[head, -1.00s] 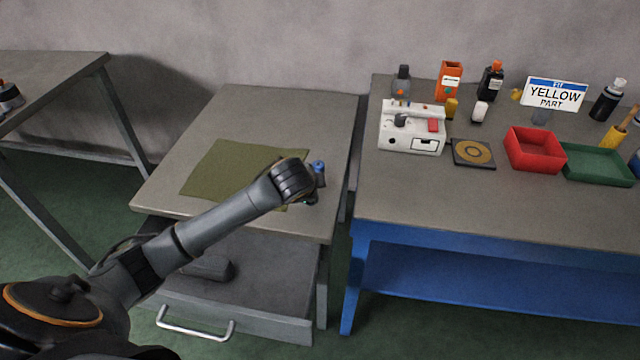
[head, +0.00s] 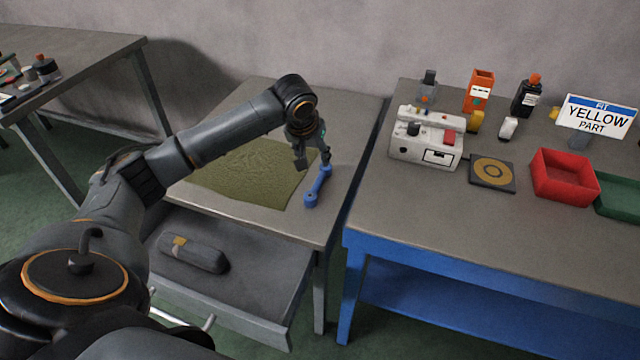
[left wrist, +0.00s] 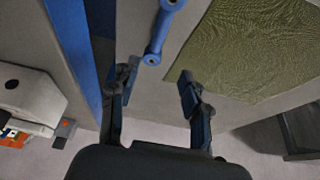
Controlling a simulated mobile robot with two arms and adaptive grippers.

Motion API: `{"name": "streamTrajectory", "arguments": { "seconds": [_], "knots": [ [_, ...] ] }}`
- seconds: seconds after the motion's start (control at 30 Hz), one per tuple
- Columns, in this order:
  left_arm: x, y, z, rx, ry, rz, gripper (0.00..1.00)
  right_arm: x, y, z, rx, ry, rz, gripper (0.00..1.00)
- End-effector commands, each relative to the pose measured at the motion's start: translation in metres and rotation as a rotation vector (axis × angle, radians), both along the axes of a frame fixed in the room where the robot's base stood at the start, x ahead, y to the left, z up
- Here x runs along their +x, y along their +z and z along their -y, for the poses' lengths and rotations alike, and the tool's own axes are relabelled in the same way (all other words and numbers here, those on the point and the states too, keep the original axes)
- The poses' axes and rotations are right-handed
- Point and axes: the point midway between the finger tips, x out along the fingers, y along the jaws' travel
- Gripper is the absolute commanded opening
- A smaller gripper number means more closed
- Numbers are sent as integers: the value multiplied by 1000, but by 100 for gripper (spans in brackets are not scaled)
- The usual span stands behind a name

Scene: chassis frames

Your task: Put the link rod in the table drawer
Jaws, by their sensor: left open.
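The blue link rod (head: 318,186) lies on the small grey table, beside the right edge of the green mat (head: 258,170). It also shows in the left wrist view (left wrist: 158,32), beyond the fingertips and between their lines. My left gripper (head: 312,163) points down at the far end of the rod. Its fingers (left wrist: 155,82) are apart with nothing between them. I cannot tell its exact height above the table. The table drawer (head: 222,275) is pulled out below the tabletop, and a dark grey case-like object (head: 193,252) lies in it. My right gripper is not in view.
A blue-framed workbench (head: 400,240) stands close on the right. It carries a white device (head: 425,140), a red bin (head: 563,178), a green tray (head: 617,200), bottles and a sign (head: 597,117). Another table (head: 70,70) stands at the far left. The drawer's front part is clear.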

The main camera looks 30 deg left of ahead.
Motion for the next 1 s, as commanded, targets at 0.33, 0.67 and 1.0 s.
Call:
{"name": "streamTrajectory", "arguments": {
  "seconds": [0.33,0.67,1.0],
  "knots": [
    [16,-41,-3,2,-2,0,47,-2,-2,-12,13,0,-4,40],
    [27,-83,-1,1,-2,0,47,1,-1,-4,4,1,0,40],
    [31,-91,-2,2,-4,3,47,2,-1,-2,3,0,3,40]
  ]
}}
